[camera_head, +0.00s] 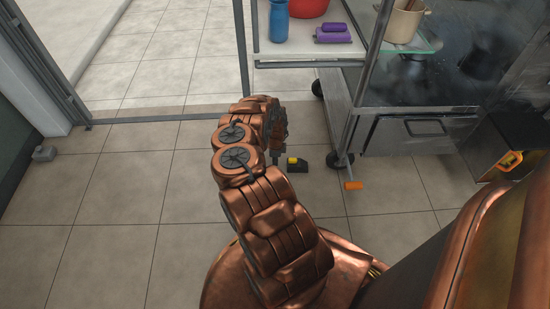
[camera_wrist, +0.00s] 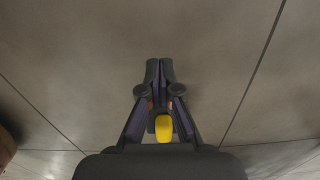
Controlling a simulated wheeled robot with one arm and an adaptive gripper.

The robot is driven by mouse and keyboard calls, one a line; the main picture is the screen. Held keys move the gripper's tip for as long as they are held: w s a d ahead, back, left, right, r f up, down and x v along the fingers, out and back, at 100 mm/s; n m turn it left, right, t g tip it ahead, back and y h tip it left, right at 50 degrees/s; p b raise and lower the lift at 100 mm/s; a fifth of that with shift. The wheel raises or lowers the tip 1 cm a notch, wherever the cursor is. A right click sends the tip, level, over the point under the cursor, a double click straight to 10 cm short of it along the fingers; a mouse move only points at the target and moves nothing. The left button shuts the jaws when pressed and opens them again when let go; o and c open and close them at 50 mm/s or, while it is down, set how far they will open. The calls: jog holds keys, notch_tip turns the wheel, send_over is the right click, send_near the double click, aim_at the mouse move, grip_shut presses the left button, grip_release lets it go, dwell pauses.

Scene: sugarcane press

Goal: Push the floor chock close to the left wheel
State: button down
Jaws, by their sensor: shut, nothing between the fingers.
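The metal cart (camera_head: 340,104) carries purple items (camera_head: 333,36) and a blue bottle (camera_head: 278,20). An orange pedal (camera_head: 353,185) sticks out low beside the wheel. A door track (camera_head: 160,114) crosses the floor behind.

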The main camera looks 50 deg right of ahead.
aim_at(298, 164)
jog(key=shift+f, duration=0.95)
jog(key=shift+s+d+b, duration=0.55)
jog(key=shift+s+d, duration=0.05)
jog(key=shift+s, duration=0.2)
jog(key=shift+s+d+r, duration=0.2)
jog(key=shift+s+d, duration=0.4)
jog(key=shift+s, duration=0.2)
